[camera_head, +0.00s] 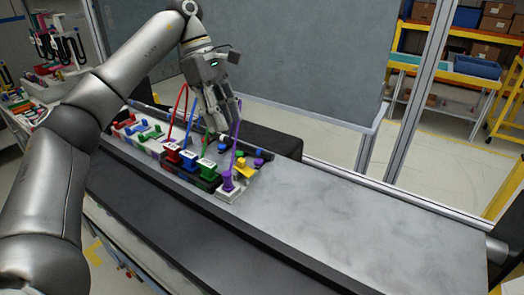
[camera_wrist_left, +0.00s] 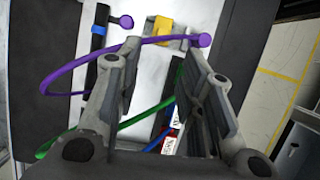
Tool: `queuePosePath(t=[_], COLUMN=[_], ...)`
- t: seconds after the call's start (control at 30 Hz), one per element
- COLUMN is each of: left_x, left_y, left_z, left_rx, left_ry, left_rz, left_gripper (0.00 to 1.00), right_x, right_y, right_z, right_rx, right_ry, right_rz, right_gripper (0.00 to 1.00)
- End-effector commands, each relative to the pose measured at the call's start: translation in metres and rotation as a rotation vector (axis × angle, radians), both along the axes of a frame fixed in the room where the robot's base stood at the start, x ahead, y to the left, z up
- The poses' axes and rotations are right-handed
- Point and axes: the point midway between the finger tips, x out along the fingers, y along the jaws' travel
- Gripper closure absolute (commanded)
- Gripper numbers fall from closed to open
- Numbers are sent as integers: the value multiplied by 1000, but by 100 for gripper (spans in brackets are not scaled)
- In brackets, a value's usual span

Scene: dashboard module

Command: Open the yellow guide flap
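The yellow guide flap (camera_head: 244,168) is a small yellow piece on the right part of the dashboard module (camera_head: 229,193). In the left wrist view the yellow flap (camera_wrist_left: 163,26) shows near the top, just beyond the fingertips, on a white plate. My left gripper (camera_head: 224,126) is above the module, up and to the left of the flap. In the wrist view its fingers (camera_wrist_left: 160,50) are spread apart, with nothing held between them. A purple cable (camera_wrist_left: 70,80) loops across in front of the fingers' view of the board. My right gripper is not in view.
Red, blue and green connectors (camera_head: 188,160) line the module, with thin cables rising from them. A purple plug (camera_head: 227,181) stands close to the flap. The grey worktop (camera_head: 350,215) to the right is clear. A grey panel (camera_head: 300,60) stands behind.

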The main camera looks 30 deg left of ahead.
Motion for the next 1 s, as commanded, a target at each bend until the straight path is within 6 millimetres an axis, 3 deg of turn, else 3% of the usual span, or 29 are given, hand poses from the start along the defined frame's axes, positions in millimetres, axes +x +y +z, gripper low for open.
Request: queuePosePath(t=[0.17,0.33,0.43,0.7,0.83,1.0], left_x=[-4,-5,-6,-7,-8,-8], left_y=[1,-8,-15,-33,-37,-39], left_z=[-5,-29,-44,-84,-94,-98], left_rx=[-21,-20,-17,-17,-18,-19], left_ry=[-25,-22,-20,-21,-23,-24], left_rz=[-57,-58,-56,-53,-53,-52], left_gripper=[64,64,64,64,64,64], right_x=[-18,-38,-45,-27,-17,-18], right_y=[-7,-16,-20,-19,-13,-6], right_z=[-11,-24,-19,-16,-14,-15], right_rx=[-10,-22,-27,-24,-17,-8], right_ry=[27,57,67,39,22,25], right_rz=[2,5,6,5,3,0], right_gripper=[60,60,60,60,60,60])
